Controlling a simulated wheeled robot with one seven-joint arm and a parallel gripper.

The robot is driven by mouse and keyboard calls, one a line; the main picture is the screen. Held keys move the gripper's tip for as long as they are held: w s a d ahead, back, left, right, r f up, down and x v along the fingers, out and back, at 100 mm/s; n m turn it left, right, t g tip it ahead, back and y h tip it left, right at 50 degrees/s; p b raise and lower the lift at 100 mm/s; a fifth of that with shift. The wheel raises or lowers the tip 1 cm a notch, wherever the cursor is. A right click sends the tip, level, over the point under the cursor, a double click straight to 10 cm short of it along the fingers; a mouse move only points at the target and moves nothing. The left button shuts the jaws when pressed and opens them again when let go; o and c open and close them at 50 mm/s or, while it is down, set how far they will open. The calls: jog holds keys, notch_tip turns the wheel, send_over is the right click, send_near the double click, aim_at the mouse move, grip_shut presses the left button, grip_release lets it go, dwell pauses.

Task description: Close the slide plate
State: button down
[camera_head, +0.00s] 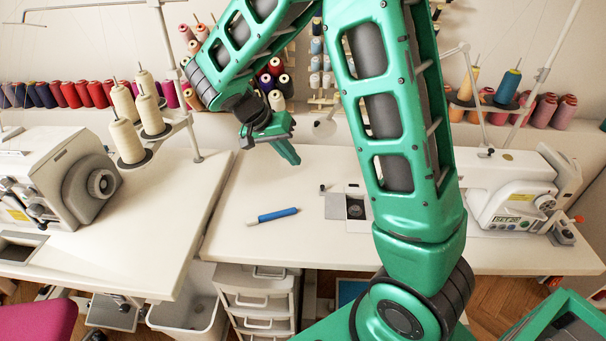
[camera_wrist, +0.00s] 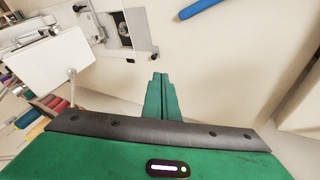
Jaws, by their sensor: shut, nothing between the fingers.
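The slide plate (camera_head: 338,206) is a flat grey plate in the tabletop, left of the sewing machine. It lies beside an uncovered dark opening (camera_head: 356,208) with a round metal part inside. In the wrist view the plate (camera_wrist: 137,24) shows at the upper middle, right of the opening (camera_wrist: 124,35). My gripper (camera_head: 293,158) is above the table, behind and left of the plate, touching nothing. In the wrist view its green fingertips (camera_wrist: 160,77) are together and empty, pointing down past the plate area.
A blue tool (camera_head: 273,215) lies on the white table (camera_head: 300,246), left of the plate. The white sewing machine (camera_head: 512,190) stands on the right. A small dark piece (camera_head: 322,188) is near the plate's back corner. Another machine (camera_head: 60,175) and thread cones stand left.

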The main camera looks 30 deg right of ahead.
jog(key=d+f, duration=0.1)
jog(key=f, duration=0.2)
jog(key=w+d+f, duration=0.1)
jog(key=f, duration=0.2)
jog(key=d+f, duration=0.1)
jog(key=f, duration=0.2)
jog(key=shift+w+d+f, duration=0.2)
jog(key=shift+w+f, duration=0.1)
jog(key=shift+w, duration=0.1)
jog(key=shift+s+d+f, duration=0.3)
jog(key=shift+s+d, duration=0.45)
jog(key=shift+d, duration=0.1)
jog(key=shift+s+d+f, duration=0.25)
jog(key=shift+s+d, duration=0.25)
jog(key=shift+d, duration=0.05)
